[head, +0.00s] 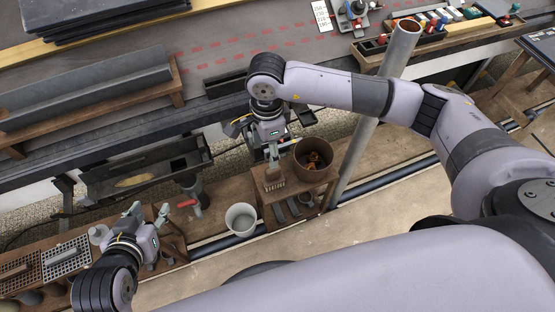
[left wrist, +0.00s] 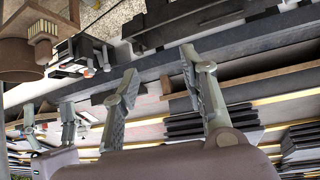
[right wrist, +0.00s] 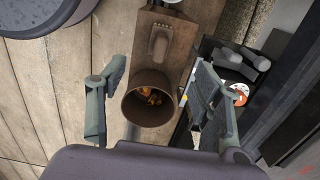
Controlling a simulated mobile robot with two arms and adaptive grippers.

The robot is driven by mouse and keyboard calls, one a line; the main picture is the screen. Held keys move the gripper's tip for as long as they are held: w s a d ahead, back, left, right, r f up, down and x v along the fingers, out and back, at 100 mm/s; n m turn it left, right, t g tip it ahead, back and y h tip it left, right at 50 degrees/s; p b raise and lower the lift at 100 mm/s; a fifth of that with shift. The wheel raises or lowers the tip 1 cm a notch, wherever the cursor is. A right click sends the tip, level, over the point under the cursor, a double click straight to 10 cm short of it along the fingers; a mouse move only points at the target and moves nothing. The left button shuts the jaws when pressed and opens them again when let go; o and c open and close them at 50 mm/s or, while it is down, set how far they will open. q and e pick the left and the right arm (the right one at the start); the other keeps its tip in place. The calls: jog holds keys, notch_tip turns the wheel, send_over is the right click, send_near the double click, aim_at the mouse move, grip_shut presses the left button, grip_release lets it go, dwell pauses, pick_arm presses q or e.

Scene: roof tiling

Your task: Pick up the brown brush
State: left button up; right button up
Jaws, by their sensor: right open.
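The brown brush (head: 273,181) lies on a small wooden stand (head: 262,200), its pale bristles showing in the head view. In the right wrist view the brush (right wrist: 159,42) is beyond the fingertips, near the top. My right gripper (head: 273,157) is just above and behind the brush in the head view; its fingers are spread and empty in the right wrist view (right wrist: 161,75). My left gripper (head: 150,212) is open and empty, well to the left of the brush. The bristles also show in the left wrist view (left wrist: 42,30).
A brown pot (head: 326,166) with orange contents stands right beside the brush. A pale bucket (head: 241,219) is left of the stand. A metal pole (head: 372,120) rises to the right. A workbench (head: 120,262) with grids is at lower left. Grey tools hang below the stand.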

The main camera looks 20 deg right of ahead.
jog(key=b, duration=0.2)
send_over(273, 176)
jog(key=w, duration=0.1)
notch_tip(273, 176, down, 6)
jog(key=shift+a, duration=0.15)
pick_arm(q)
jog(key=w+d+r+t+h+b, duration=0.1)
jog(key=w+d+r+t, duration=0.1)
jog(key=w+r+t, duration=0.3)
jog(key=w+d+r+t+h, duration=0.1)
jog(key=r+t, duration=0.2)
jog(key=r, duration=0.4)
pick_arm(e)
notch_tip(273, 176, down, 6)
jog(key=shift+r, duration=0.15)
jog(key=shift+f, duration=0.45)
jog(key=f, duration=0.1)
jog(key=f+b, duration=0.2)
jog(key=f, duration=0.1)
jog(key=shift+w+d+f, duration=0.1)
jog(key=shift+d, duration=0.25)
jog(key=shift+f, duration=0.25)
pick_arm(q)
notch_tip(273, 176, up, 10)
jog(key=s+d+t+h, duration=0.1)
jog(key=s+t+h, duration=0.1)
jog(key=t, duration=0.4)
jog(key=shift+f+m+h, duration=0.2)
jog(key=shift+m+h, duration=0.1)
